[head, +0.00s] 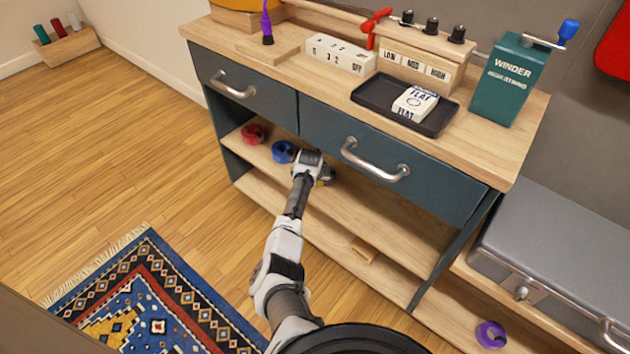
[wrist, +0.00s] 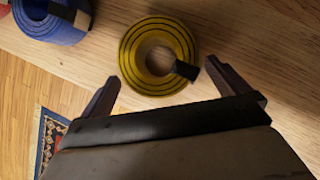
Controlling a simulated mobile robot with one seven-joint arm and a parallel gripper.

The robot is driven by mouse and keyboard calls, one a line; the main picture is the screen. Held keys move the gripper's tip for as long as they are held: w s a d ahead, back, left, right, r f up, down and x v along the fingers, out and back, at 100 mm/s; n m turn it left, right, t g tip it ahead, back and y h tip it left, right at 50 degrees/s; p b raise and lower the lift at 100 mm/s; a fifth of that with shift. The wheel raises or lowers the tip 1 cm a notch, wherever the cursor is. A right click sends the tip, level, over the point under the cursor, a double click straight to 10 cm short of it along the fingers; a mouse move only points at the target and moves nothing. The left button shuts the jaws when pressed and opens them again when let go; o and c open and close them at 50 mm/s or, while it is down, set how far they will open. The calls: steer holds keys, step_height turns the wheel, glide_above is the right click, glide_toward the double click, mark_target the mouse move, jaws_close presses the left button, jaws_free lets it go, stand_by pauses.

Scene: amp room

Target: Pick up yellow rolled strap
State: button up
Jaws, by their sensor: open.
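The yellow rolled strap (wrist: 133,75) lies flat on the wooden shelf in the wrist view, a round coil with a hole in its middle and a black end tab at its lower right. My gripper (wrist: 165,92) is open, with one finger at the lower left and the other at the lower right of the coil. The fingers look apart from the strap, and nothing is between them but its lower edge. In the head view my gripper (head: 322,178) reaches into the upper open shelf and mostly hides the yellow strap (head: 321,183).
A blue rolled strap (head: 284,151) and a red one (head: 253,134) sit left on the same shelf (head: 390,215). The drawer with its handle (head: 375,160) overhangs the shelf. A purple roll (head: 490,334) lies low at right. A patterned rug (head: 150,305) covers the floor.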

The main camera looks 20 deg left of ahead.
steer(key=shift+w+f+b, duration=0.25)
steer(key=shift+w+b, duration=0.2)
steer(key=shift+w, duration=0.15)
steer(key=shift+w+a+f+b, duration=0.15)
steer(key=shift+w+f+b, duration=0.15)
steer(key=shift+b, duration=0.35)
steer(key=shift+r, duration=0.1)
steer(key=c, duration=1.1)
steer(key=shift+o, duration=0.2)
steer(key=shift+r, duration=0.1)
